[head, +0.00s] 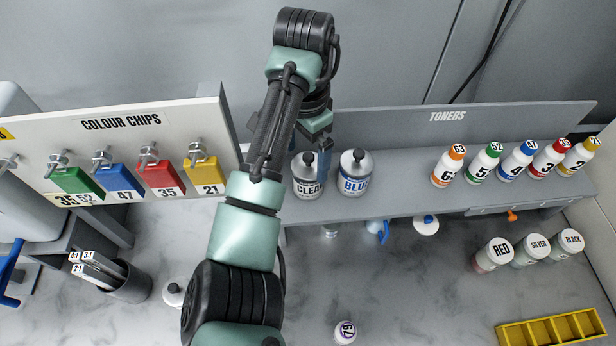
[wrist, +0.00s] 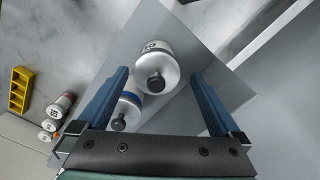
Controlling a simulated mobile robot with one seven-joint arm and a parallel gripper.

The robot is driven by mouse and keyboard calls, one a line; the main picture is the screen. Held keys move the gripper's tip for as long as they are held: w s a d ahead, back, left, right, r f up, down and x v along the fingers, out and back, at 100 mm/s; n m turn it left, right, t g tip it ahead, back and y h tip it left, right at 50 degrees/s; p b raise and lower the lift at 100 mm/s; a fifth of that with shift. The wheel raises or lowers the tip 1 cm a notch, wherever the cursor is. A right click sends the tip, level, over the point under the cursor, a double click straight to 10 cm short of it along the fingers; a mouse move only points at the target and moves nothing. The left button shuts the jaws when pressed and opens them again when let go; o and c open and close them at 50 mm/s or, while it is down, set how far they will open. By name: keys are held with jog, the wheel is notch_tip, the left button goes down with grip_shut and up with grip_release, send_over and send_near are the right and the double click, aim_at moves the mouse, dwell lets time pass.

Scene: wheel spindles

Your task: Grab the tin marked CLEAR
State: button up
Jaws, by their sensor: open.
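The CLEAR tin (head: 307,186), grey with a white label and a black knob on top, stands upright at the left end of the grey shelf. In the wrist view the tin I take to be it (wrist: 157,68) shows between my finger lines, its knob toward me. The BLUE tin (head: 355,182) stands just right of it; a blue-banded tin (wrist: 127,108) shows beside my left finger. My gripper (head: 310,138) is above and behind the CLEAR tin in the head view. Its blue fingers (wrist: 160,76) are spread wide, with nothing gripped. Contact with the tin is not visible.
Numbered toner bottles (head: 520,160) stand on the shelf (head: 400,202) to the right. The COLOUR CHIPS board (head: 120,150) stands left of my arm. RED, SILVER and BLACK jars (head: 530,250) and a yellow tray (head: 550,330) are lower right. The shelf between BLUE and the toners is clear.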

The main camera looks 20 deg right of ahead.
aim_at(308, 164)
jog(key=f, duration=0.5)
jog(key=shift+s+d+p, duration=0.15)
jog(key=shift+d+p, duration=0.05)
jog(key=shift+p, duration=0.15)
jog(key=shift+c, duration=0.2)
jog(key=shift+r, duration=0.1)
grip_shut()
